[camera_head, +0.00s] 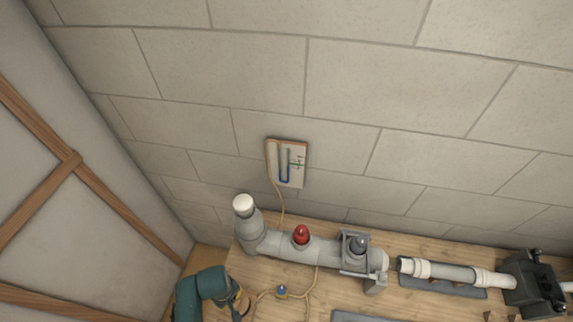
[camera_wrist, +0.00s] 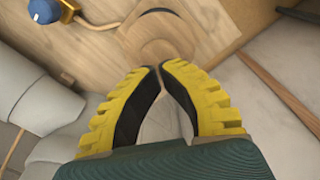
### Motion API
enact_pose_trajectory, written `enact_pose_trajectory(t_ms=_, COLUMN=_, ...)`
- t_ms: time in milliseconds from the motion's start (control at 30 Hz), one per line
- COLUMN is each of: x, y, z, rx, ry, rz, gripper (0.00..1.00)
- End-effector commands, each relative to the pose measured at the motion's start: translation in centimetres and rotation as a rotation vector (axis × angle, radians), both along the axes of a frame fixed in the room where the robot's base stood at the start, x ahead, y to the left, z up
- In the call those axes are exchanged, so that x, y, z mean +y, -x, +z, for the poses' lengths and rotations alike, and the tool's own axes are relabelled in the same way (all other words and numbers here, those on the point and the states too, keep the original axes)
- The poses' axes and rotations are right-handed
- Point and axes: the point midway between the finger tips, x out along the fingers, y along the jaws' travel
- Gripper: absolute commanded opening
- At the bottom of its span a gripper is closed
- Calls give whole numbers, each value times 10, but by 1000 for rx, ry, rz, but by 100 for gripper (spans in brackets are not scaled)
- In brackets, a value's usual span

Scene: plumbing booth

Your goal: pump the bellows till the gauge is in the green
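The gauge (camera_head: 299,166) is a small wall board with a U-shaped tube holding blue liquid and a green mark on its right side. The liquid's exact level against the mark is too small to tell. My gripper (camera_wrist: 160,68) has yellow fingers with dark pads; the tips nearly meet and nothing shows between them. Beyond the tips in the wrist view is a wooden piece with a rounded part (camera_wrist: 160,38); I cannot tell whether it is the bellows.
A grey pipe (camera_head: 275,245) with a white cap (camera_head: 243,205), a red knob (camera_head: 301,235) and a clamp (camera_head: 355,252) lies along the wooden bench (camera_head: 385,308). A blue knob (camera_head: 281,291) with a cord stands in front. A dark vise (camera_head: 533,282) is at right.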

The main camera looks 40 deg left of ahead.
Motion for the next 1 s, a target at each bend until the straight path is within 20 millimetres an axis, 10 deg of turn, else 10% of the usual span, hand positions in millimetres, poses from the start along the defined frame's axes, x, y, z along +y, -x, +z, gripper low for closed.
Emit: enact_pose_trajectory(t_ms=1000, x=0, y=0, z=-36, rx=-1, ry=-1, rz=0, gripper=0)
